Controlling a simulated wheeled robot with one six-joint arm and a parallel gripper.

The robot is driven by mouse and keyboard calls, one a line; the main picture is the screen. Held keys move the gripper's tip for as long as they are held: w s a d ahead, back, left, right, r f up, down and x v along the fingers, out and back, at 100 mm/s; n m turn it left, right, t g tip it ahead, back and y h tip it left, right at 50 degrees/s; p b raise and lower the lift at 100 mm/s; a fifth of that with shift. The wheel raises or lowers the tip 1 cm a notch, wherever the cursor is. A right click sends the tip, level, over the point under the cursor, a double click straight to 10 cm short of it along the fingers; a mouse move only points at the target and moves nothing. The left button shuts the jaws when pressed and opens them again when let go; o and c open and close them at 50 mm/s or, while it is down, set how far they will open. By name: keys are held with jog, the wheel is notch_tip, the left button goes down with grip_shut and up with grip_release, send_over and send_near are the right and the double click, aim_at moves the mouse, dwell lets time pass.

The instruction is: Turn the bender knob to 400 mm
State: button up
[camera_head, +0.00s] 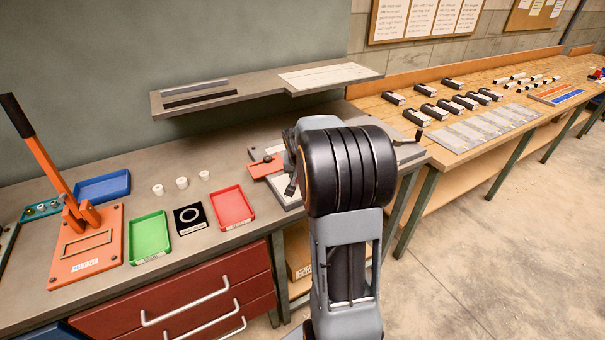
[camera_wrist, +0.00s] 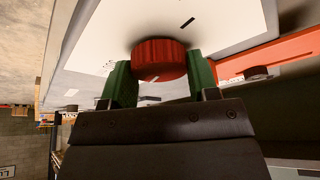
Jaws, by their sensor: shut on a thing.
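The bender knob (camera_wrist: 158,60) is a round red ribbed knob on a white dial plate (camera_wrist: 95,45), seen in the wrist view. A short dark mark shows on the plate beyond the knob, and faint print lies to its left, too small to read. My gripper (camera_wrist: 160,78) has its two green fingers on either side of the knob and is shut on it. In the head view my arm hides the knob, and only part of the bender (camera_head: 290,194) shows beside my wrist, with an orange part (camera_head: 265,167) at its left.
A red tray (camera_head: 232,222), a black pad with a white ring (camera_head: 190,232) and a green tray (camera_head: 149,251) lie left of my arm. An orange lever press (camera_head: 95,248) stands farther left. A shelf (camera_head: 250,95) hangs above the bench.

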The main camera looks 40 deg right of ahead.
jog(key=o, duration=0.9)
jog(key=shift+r, duration=0.1)
jog(key=v, duration=1.3)
jog(key=shift+s+a+r, duration=0.2)
jog(key=shift+r, duration=0.05)
